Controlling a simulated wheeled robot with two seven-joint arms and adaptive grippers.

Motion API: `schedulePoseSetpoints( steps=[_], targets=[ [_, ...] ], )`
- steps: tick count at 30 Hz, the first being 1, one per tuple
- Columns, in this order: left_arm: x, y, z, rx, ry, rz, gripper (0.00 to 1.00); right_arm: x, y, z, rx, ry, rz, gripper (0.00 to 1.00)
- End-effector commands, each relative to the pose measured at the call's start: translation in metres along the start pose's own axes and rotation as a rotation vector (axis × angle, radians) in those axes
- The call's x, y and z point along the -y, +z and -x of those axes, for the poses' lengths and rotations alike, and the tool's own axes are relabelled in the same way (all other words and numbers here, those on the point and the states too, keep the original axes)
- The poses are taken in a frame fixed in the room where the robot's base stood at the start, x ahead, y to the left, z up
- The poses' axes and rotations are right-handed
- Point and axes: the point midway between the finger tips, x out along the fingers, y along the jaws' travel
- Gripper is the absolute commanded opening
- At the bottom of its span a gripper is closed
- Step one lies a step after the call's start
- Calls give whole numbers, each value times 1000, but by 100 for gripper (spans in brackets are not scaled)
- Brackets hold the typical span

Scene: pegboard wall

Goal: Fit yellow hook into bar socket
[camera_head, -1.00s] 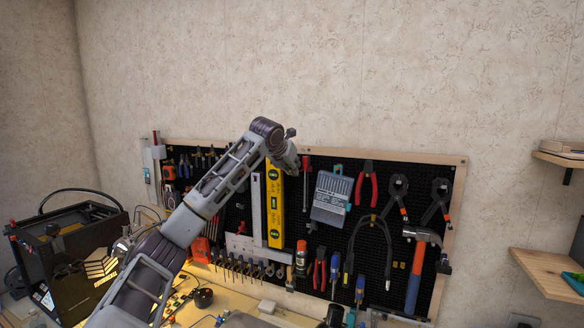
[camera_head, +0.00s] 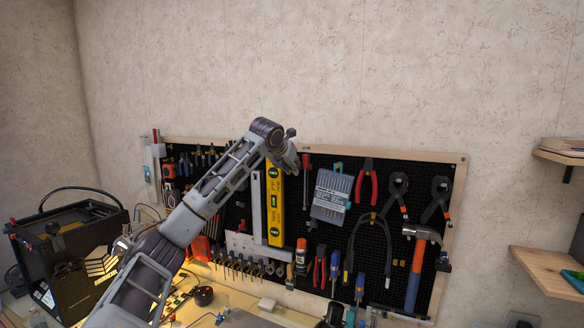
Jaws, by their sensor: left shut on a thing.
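My left arm rises from the lower left, bends at a dark elbow and reaches toward the pegboard (camera_head: 325,240). My left gripper (camera_head: 291,160) is at the far end, in front of the board's top edge. It is small and largely hidden by my own arm. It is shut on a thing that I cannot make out. I cannot pick out the yellow hook or the bar socket for certain. Small yellow pieces (camera_head: 396,261) show on the lower right of the board, too small to identify. My right gripper is not in view.
A yellow level (camera_head: 274,215) hangs just below my left gripper. Pliers (camera_head: 367,182), a case of bits (camera_head: 331,196) and a hammer (camera_head: 415,270) hang to the right. A black box-shaped machine (camera_head: 70,265) stands at the left. Wooden shelves (camera_head: 552,270) stick out at the right.

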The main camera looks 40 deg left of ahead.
Motion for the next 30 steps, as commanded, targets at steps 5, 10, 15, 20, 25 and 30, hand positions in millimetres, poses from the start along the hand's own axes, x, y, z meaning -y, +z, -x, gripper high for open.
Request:
schedulePoseSetpoints(
  steps=[5, 10, 15, 20, 25, 30],
  targets=[
    [0, 0, 0, 0, 0, 0, 0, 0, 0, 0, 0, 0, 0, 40],
    [0, 0, 0, 0, 0, 0, 28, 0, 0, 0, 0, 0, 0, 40],
    [0, 0, 0, 0, -1, 0, 40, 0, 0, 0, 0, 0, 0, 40],
    [1, 0, 0, 1, -2, -1, 40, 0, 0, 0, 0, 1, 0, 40],
    [2, 0, 0, 1, -3, -1, 40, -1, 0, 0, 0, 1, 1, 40],
    [2, 0, 0, 1, -4, -1, 40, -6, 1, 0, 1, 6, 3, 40]
  ],
)
